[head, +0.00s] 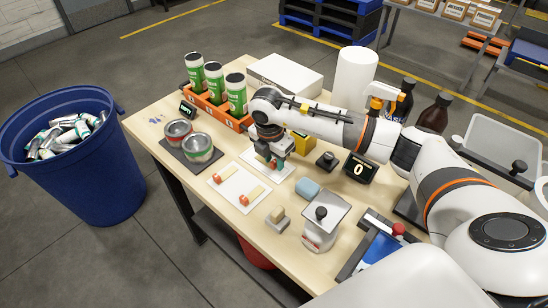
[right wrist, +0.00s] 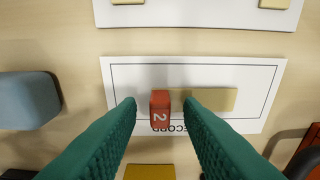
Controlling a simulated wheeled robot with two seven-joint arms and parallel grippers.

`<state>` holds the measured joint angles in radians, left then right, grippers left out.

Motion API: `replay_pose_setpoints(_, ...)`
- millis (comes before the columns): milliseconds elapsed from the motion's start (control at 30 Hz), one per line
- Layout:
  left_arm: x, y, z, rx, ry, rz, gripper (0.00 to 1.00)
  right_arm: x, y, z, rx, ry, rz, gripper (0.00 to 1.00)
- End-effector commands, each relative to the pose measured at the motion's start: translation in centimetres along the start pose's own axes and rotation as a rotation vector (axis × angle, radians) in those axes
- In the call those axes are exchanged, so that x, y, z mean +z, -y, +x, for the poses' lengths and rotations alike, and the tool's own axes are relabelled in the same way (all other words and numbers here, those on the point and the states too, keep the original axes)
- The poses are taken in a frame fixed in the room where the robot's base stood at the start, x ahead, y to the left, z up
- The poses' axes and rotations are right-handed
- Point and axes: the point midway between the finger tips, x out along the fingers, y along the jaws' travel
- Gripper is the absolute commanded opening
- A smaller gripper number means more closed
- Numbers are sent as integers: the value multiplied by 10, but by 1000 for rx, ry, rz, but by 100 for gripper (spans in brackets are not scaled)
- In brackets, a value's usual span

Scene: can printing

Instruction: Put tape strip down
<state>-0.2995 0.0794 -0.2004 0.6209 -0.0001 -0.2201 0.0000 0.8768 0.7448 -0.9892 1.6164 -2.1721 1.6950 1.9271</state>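A tan tape strip (right wrist: 212,100) with a red end block marked 2 (right wrist: 160,112) lies on a white record card (right wrist: 268,75) in the right wrist view. The strip lies flat within the card's printed outline. My right gripper (right wrist: 160,101) is open, with its green fingertips on either side of the red block and a gap on each side. In the head view the right gripper (head: 272,163) is low over the same card (head: 286,171) and hides most of it. My left gripper is not in view.
A second white card (head: 231,190) with red-ended tan strips lies just in front. A blue block (head: 307,188), a steel device (head: 321,222) and a small block (head: 278,219) stand to the right. Tins (head: 198,147) and an orange can rack (head: 213,110) are left.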

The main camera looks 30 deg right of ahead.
Motion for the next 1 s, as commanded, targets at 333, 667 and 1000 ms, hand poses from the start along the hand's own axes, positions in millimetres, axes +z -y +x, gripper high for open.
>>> replay_pose_setpoints(333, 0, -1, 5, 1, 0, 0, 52, -1, 1, -23, -4, -1, -1, 33)
replay_pose_setpoints(667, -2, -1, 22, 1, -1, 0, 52, 0, 1, -93, -6, -1, 0, 33)
replay_pose_setpoints(1000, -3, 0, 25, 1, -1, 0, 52, 0, 0, -123, 0, 0, 0, 33)
